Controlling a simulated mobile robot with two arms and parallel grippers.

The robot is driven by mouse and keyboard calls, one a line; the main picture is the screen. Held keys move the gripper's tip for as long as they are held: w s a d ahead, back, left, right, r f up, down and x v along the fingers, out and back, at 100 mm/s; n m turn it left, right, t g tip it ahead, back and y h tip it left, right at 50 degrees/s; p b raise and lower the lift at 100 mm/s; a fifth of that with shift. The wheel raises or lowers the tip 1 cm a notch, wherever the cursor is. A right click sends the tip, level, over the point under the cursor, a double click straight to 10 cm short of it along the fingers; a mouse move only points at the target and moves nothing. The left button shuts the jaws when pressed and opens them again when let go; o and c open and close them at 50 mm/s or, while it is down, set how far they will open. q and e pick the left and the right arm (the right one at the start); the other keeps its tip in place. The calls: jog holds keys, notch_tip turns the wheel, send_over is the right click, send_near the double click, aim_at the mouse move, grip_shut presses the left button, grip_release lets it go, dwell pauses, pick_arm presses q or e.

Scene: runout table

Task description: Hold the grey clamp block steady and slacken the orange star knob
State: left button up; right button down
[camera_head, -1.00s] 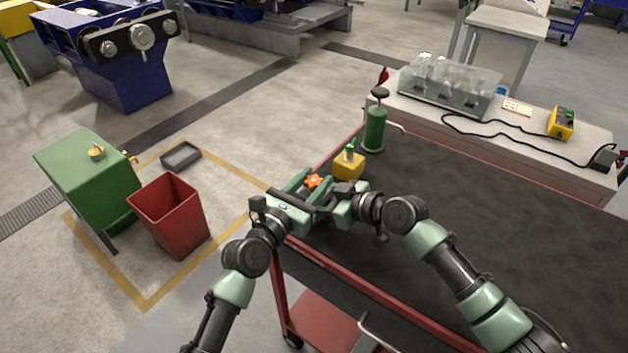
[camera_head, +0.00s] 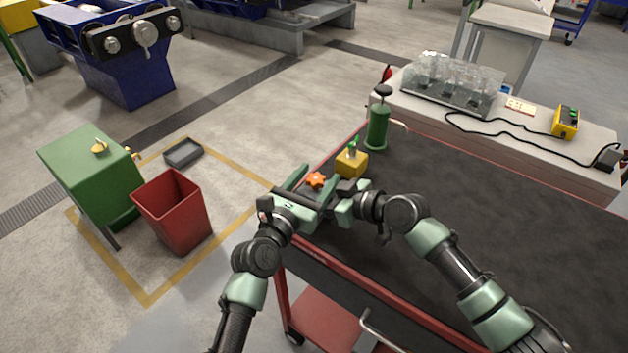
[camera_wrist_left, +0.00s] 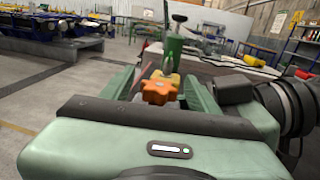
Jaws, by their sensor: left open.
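The orange star knob (camera_head: 316,180) is at the near left edge of the dark-topped table. It also shows in the left wrist view (camera_wrist_left: 159,90), with yellow behind it. My left gripper (camera_head: 315,174) is open, its two green fingers on either side of the knob with gaps in the left wrist view. Whether the fingers touch anything lower down is hidden.
A yellow block (camera_head: 351,164) with a green top stands just behind the knob. A green cylinder with a black knob (camera_head: 378,127) stands farther back. The dark table top (camera_head: 480,230) is clear to the right. A red bin (camera_head: 173,212) stands on the floor at left.

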pick_arm(q)
jog(key=v, duration=1.2)
jog(key=shift+w, duration=0.1)
